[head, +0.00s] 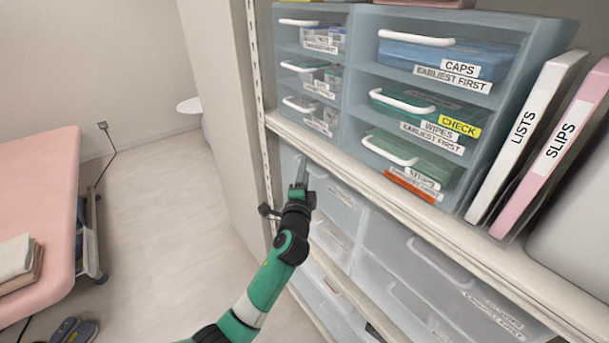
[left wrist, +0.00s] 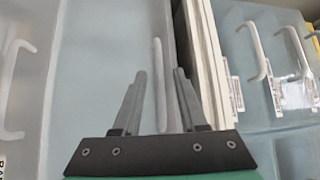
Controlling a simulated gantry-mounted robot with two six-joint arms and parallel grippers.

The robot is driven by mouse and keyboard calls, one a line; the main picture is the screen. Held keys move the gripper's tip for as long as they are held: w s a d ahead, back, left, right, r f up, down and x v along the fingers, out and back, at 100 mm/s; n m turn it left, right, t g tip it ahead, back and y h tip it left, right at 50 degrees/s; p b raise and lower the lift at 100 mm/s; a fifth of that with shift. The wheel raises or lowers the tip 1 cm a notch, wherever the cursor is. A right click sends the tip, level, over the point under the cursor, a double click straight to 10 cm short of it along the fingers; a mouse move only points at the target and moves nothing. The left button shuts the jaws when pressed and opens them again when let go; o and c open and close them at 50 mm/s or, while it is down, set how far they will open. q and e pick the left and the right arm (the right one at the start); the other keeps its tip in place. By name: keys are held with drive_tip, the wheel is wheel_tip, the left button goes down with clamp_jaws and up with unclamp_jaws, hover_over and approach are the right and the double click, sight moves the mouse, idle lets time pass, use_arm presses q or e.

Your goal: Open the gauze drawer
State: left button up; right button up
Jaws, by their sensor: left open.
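No label that I can read says gauze. My left gripper (head: 301,180) is open in front of the upper small translucent drawer (head: 340,206) just below the shelf board. In the left wrist view the open fingers (left wrist: 157,85) stand on either side of a pale bar handle (left wrist: 159,75) on a light blue drawer front (left wrist: 105,55). I cannot tell whether they touch it. The drawer looks shut, and my gripper hides part of it in the head view. My right gripper is out of view.
The shelf board (head: 455,225) runs close above the gripper. On it stand labelled drawer units, including CAPS (head: 460,66) and WIPES (head: 439,131), and binders LISTS (head: 523,130) and SLIPS (head: 560,140). A pink couch (head: 45,190) stands left; the floor (head: 160,230) between is clear.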

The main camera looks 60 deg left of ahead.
use_arm(q)
clamp_jaws()
idle(1.5)
